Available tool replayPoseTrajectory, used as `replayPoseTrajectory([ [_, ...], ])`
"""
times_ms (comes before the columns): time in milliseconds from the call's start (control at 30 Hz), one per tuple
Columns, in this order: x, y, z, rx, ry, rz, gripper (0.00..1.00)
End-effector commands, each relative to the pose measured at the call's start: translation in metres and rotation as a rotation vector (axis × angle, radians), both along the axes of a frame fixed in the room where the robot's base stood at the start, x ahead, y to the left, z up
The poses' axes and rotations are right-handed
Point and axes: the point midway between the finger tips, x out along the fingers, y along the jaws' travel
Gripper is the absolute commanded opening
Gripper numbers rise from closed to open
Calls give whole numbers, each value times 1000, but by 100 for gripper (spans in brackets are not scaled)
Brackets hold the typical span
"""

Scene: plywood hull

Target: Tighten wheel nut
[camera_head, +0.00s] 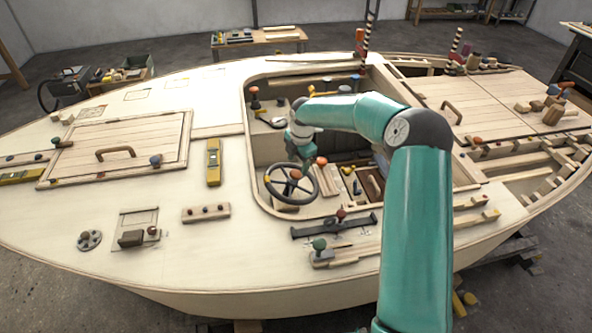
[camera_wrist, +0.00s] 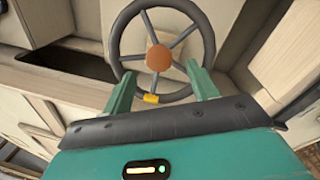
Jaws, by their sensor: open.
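The dark steering wheel (camera_head: 268,190) stands in the cockpit, with a red-brown round nut or cap (camera_head: 295,174) at its hub. The wrist view shows the wheel (camera_wrist: 117,37) with its grey spokes, the round hub piece (camera_wrist: 159,57) and a yellow mark (camera_wrist: 151,99) on the near rim. My gripper (camera_wrist: 164,74) is open and empty. Its two green fingers lie apart, to the left and right of the hub in that view. Contact cannot be told. In the head view my gripper (camera_head: 304,160) is just above the wheel, its fingers small and partly hidden.
Cockpit walls (camera_wrist: 250,40) stand close around the wheel. A dark slot (camera_wrist: 65,68) opens at the left. On the deck are a yellow level (camera_head: 213,163), a dark bar (camera_head: 335,226) with a red knob, and a hatch (camera_head: 120,145). Loose pieces lie right of the wheel.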

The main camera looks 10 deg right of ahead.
Motion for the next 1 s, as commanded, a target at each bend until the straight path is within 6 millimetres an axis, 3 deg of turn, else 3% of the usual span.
replayPoseTrajectory([
  [100, 3, 3, -23, 1, 3, 1, 59],
  [300, 8, 4, -46, 0, 1, 0, 59],
  [633, 10, 5, -50, -1, 0, 0, 59],
  [867, 9, 4, -50, 0, 1, 0, 16],
  [1000, 9, 4, -50, 0, 1, -2, 14],
])
